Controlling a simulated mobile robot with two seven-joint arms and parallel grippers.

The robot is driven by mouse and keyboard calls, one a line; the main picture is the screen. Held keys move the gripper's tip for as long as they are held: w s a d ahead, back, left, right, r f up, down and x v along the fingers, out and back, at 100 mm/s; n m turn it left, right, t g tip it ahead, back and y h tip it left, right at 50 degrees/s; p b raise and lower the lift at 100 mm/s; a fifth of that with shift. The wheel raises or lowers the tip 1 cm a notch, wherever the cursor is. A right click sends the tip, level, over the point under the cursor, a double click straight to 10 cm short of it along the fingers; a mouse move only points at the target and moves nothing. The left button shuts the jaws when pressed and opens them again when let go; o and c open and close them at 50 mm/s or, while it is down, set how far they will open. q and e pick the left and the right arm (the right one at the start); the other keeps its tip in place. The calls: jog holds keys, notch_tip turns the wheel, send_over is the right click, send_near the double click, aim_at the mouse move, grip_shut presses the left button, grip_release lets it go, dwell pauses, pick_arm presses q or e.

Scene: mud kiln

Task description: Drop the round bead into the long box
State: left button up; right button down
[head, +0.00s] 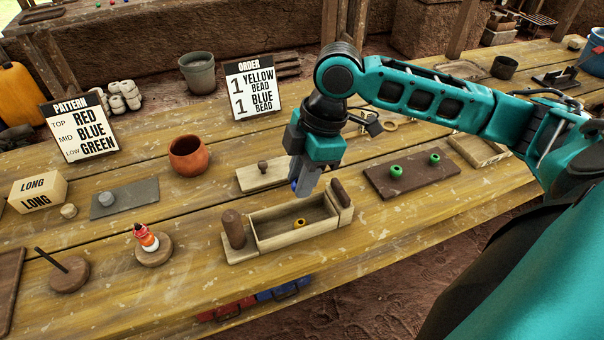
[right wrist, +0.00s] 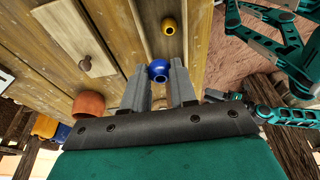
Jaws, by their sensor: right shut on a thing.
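My right gripper (head: 305,188) points down near the back wall of an open long wooden box (head: 278,241). It is shut on a round blue bead (head: 295,184), which also shows between the fingertips in the right wrist view (right wrist: 158,70). A yellow bead (head: 300,222) lies inside the box and also shows in the right wrist view (right wrist: 169,26). The gripper partly covers the box's rear edge. My left gripper is not in view.
A dark cylinder (head: 233,229) stands at the box's left end. A brown board with green beads (head: 396,171) lies to the right, a knobbed wooden plate (head: 262,176) behind. An order card (head: 253,88) reads one yellow bead, one blue bead. A clay pot (head: 187,155) stands further left.

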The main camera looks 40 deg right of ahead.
jog(key=c, duration=1.3)
grip_release()
jog(key=o, duration=0.5)
jog(key=p+v, duration=0.2)
jog(key=v, duration=1.1)
jog(key=shift+a+p, duration=0.1)
jog(key=shift+p, duration=0.2)
jog(key=shift+f, duration=0.1)
